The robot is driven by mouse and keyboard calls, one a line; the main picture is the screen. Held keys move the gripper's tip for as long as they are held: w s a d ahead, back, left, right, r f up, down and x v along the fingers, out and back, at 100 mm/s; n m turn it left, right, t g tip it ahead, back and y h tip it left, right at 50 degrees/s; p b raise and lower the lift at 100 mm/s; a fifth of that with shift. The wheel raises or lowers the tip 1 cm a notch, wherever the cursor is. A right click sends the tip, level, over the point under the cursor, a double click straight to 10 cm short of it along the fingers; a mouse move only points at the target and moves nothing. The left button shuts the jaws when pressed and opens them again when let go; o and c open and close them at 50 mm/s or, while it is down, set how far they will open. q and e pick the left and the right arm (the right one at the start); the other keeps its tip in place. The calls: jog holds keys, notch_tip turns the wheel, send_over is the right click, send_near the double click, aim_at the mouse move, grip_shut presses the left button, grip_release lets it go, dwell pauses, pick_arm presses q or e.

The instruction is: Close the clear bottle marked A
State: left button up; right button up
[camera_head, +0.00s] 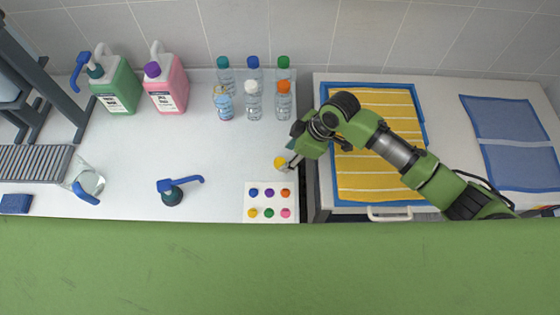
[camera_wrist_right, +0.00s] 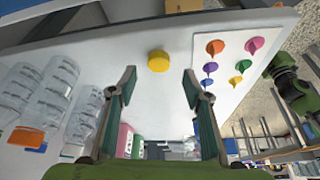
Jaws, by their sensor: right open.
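Several clear bottles stand in two rows at the back of the white counter. The front-left one (camera_head: 223,104) shows an orange ring at its neck and no clear cap; I cannot read an A on any bottle. A yellow cap (camera_head: 280,162) lies on the counter in front of the bottles. My right gripper (camera_head: 291,163) is open and empty beside the cap, at its right in the head view. In the right wrist view the yellow cap (camera_wrist_right: 158,61) lies ahead, between the lines of the open fingers (camera_wrist_right: 159,84). My left gripper is out of view.
A white board with coloured knobs (camera_head: 271,217) lies at the front edge. Green (camera_head: 123,91) and pink (camera_head: 170,84) jugs stand at the back left. A loose blue pump top (camera_head: 173,194) is on the counter. Yellow towels (camera_head: 372,175) lie in a blue-edged tray at right.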

aim_at(281, 163)
jog(key=shift+p+x, duration=0.7)
jog(key=shift+x, duration=1.75)
jog(key=shift+w, duration=0.1)
jog(key=shift+c, duration=0.3)
jog(key=c, duration=0.7)
